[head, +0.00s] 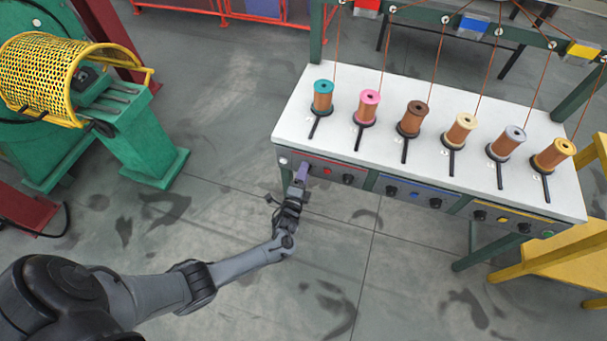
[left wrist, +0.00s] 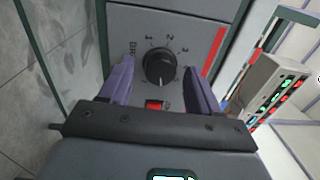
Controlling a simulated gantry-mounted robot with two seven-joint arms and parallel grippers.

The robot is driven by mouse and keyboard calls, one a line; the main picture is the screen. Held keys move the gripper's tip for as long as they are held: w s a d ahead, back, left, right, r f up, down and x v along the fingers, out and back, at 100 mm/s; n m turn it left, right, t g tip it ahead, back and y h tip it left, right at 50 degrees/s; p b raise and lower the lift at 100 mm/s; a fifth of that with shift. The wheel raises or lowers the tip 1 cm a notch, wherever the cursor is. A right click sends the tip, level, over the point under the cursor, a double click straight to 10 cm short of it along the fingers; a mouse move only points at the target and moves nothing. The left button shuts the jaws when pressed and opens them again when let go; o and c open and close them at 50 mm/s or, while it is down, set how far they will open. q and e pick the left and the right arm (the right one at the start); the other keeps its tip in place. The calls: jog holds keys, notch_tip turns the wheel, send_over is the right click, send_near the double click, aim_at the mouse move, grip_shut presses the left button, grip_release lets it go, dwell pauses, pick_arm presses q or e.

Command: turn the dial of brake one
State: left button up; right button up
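The black round dial (left wrist: 159,67) of a brake sits on a grey panel in the left wrist view. Numbers 1, 2 and 3 are printed around it, and its white pointer line faces the bottom of that picture. My left gripper (head: 301,171) is at the left end of the bench's front panel in the head view and hides the dial there. In the left wrist view its two purple fingers stand apart on either side of the dial, with gaps visible. Whether the fingertips reach its depth is unclear. My right gripper is not in view.
A small red switch (left wrist: 154,105) lies between the fingers beside the dial. Another black knob (head: 348,179) is to the right on the bench panel. The white bench top (head: 360,144) carries several wire spools. A green machine with a yellow mesh guard (head: 45,72) stands left.

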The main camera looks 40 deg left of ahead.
pick_arm(q)
jog(key=shift+s, duration=0.1)
jog(key=p+v, duration=0.2)
jog(key=v, duration=0.8)
jog(key=shift+s+d+p, duration=0.15)
jog(key=shift+s+p, duration=0.15)
